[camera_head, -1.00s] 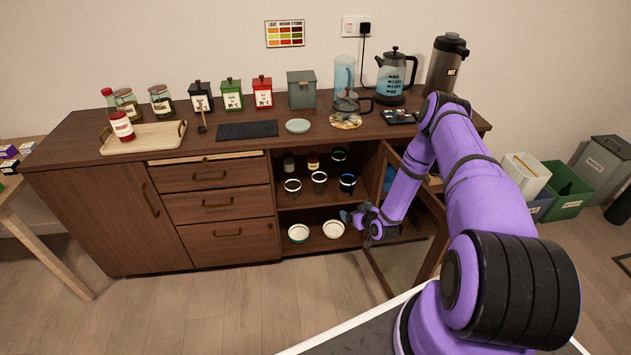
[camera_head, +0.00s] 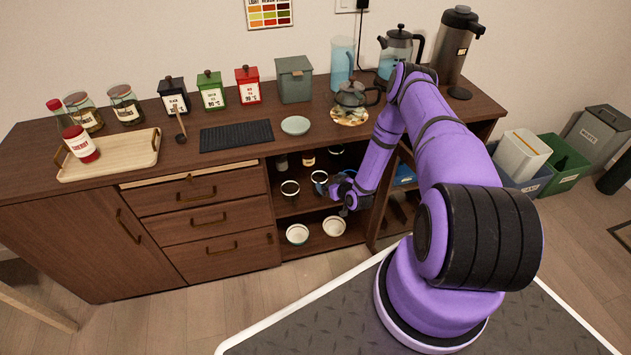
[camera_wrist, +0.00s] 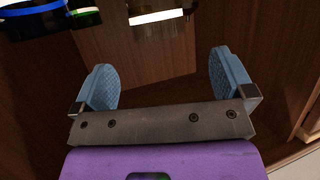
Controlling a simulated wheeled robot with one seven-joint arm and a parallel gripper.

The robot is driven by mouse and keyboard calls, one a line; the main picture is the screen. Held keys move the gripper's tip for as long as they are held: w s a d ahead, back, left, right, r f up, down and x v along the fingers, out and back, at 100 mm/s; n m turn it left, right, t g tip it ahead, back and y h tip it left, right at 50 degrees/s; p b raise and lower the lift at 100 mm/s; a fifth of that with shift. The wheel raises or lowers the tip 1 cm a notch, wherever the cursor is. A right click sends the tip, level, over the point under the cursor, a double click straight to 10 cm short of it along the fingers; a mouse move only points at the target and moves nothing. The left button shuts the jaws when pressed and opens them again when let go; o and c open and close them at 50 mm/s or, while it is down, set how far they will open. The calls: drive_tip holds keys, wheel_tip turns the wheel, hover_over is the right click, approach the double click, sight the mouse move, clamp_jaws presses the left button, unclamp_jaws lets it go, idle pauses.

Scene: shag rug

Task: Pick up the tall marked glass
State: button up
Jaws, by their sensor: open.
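I cannot tell which glass is the tall marked one; a tall clear bluish glass (camera_head: 342,62) also stands on the counter. My gripper (camera_head: 344,206) is at the right of the open shelves, close to the cups and partly covering one. In the wrist view my gripper (camera_wrist: 163,76) is open and empty. A glass with a pale glowing band (camera_wrist: 158,16) and a blue-banded dark cup (camera_wrist: 32,10) are cut off at the top.
White bowls (camera_head: 333,226) stand on the lower shelf. The cabinet's dark side panels surround my gripper closely. A glass teapot (camera_head: 352,93), kettle (camera_head: 398,52), canisters (camera_head: 211,92) and a tray (camera_head: 110,155) stand on the counter. Bins (camera_head: 560,165) stand at the right.

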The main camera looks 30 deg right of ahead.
approach(316, 172)
drive_tip(key=x, duration=0.2)
drive_tip(key=shift+f+x, duration=0.15)
drive_tip(key=shift+x, duration=1.15)
drive_tip(key=shift+f+x, duration=0.15)
drive_tip(key=shift+x, duration=1.1)
drive_tip(key=shift+s, duration=0.15)
drive_tip(key=shift+c, duration=0.5)
drive_tip(key=c, duration=1.3)
drive_tip(key=shift+r, duration=0.2)
